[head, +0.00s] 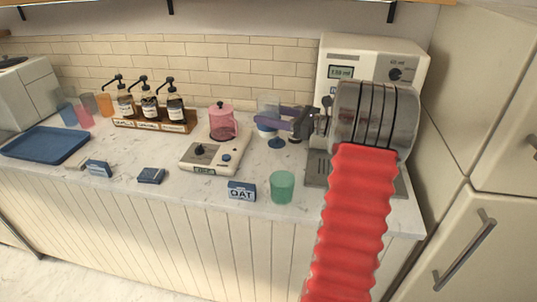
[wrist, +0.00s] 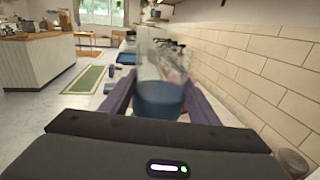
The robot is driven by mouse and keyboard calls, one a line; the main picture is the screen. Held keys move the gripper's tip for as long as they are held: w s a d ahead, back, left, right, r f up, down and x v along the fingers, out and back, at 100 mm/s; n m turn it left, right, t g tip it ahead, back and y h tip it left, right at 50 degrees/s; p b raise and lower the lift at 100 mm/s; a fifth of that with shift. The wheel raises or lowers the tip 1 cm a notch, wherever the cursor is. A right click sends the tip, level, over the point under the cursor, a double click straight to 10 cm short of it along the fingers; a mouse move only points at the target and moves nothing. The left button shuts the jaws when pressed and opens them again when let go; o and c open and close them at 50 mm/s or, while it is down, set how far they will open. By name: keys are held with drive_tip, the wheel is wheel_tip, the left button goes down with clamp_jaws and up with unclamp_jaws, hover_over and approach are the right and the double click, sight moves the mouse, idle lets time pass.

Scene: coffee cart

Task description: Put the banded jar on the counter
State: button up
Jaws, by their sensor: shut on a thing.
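My gripper (head: 268,117) reaches in from the right in front of the coffee machine, its purple fingers shut on a clear jar (head: 267,102) with a blue lower part. The jar looks upright, above the rear of the counter (head: 150,192). In the wrist view the jar (wrist: 160,98) sits between both fingers (wrist: 158,102), blurred, its blue part low. The fingers hide part of its side in the head view. I cannot tell how high its base is above the counter.
A small dark-blue round object (head: 276,143) stands just below the jar. A scale (head: 203,160) with a pink lidded jug (head: 222,122) is to the left. A green cup (head: 282,186) and an OAT box (head: 241,191) are in front. The coffee machine (head: 345,52) stands right.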

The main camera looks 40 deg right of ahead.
wheel_tip(320, 180, down, 11)
drive_tip(key=shift+r, duration=0.2)
idle(0.3)
drive_tip(key=shift+f, duration=2.1)
drive_tip(key=o, duration=1.5)
drive_tip(key=shift+f, duration=0.1)
drive_tip(key=v, duration=1.2)
